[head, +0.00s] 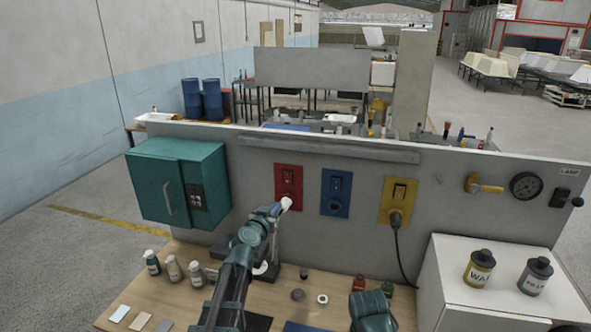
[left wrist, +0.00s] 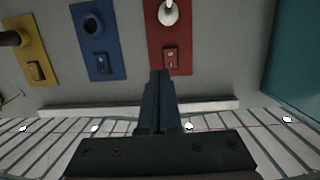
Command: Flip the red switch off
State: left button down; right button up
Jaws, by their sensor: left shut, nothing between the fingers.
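The red switch plate (head: 288,174) is mounted on the upright grey panel, left of a blue plate and a yellow plate. It carries a small rocker switch, seen as a red rocker (left wrist: 171,58) in the left wrist view, and a round white fitting (left wrist: 168,12). I cannot tell which way the rocker is set. My left gripper (left wrist: 160,76) is shut and empty, its tips close to the rocker in that view; contact cannot be judged. In the head view my left arm reaches up toward the red plate's lower edge.
A blue plate (head: 336,193) and a yellow plate (head: 398,200) with a plugged cable sit to the right. A teal cabinet (head: 160,190) juts out on the left. Small bottles (head: 173,268) stand on the wooden bench below. A white box (head: 450,290) with two cans stands at right.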

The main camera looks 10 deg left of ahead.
aim_at(288, 182)
pick_arm(q)
jog(key=shift+w+a+r+y, duration=0.3)
jog(key=shift+w+a+r, duration=0.3)
jog(key=shift+r, duration=0.2)
pick_arm(e)
jog(key=shift+w+d+r, duration=0.1)
jog(key=shift+w+r, duration=0.2)
jog(key=shift+r, duration=0.2)
pick_arm(q)
jog(key=w, duration=0.4)
jog(key=w+f+b, duration=0.1)
jog(key=w, duration=0.4)
jog(key=w+f, duration=0.1)
jog(key=w, duration=0.3)
jog(key=shift+w+d+b, duration=0.3)
jog(key=shift+w+b, duration=0.05)
jog(key=shift+w, duration=0.05)
pick_arm(e)
notch_tip(288, 182, down, 2)
